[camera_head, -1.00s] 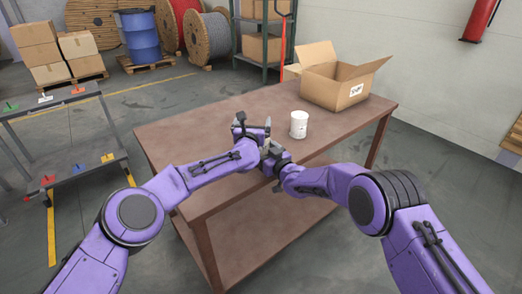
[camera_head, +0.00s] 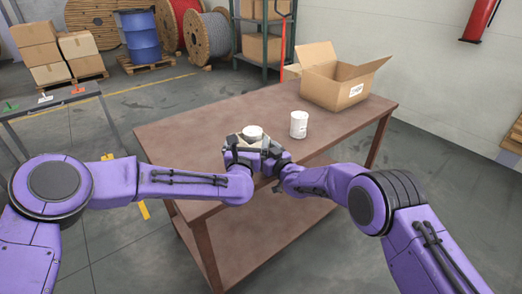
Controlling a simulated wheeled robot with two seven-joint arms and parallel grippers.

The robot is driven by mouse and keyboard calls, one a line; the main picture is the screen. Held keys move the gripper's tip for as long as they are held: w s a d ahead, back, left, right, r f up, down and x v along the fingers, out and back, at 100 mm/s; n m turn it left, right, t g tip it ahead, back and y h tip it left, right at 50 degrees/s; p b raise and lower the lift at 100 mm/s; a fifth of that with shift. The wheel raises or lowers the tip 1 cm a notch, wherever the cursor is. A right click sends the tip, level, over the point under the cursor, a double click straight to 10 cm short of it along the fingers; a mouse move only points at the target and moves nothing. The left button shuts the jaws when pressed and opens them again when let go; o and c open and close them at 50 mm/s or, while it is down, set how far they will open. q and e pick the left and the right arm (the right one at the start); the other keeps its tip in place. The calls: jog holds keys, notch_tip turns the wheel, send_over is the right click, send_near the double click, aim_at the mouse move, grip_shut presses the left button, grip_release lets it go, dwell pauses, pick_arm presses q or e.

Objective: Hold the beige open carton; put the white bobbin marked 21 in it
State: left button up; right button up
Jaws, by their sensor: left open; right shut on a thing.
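A small beige carton (camera_head: 232,141) shows at the near part of the table, mostly hidden behind my grippers. A white round bobbin top (camera_head: 252,132) shows at the carton; whether it sits inside or above it I cannot tell, and no number is readable. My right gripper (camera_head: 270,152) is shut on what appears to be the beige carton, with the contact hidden. My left gripper (camera_head: 240,150) is open, close in front of the carton and bobbin. Another white bobbin (camera_head: 299,125) stands upright on the table to the right, with small unreadable dark marks.
The brown table (camera_head: 190,130) is clear at the left and the back. A large open cardboard box (camera_head: 332,92) with a white label stands at its back right. A grey rack (camera_head: 60,110) stands left of the table. Shelving (camera_head: 262,45) and cable reels stand behind.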

jog(key=o, duration=0.7)
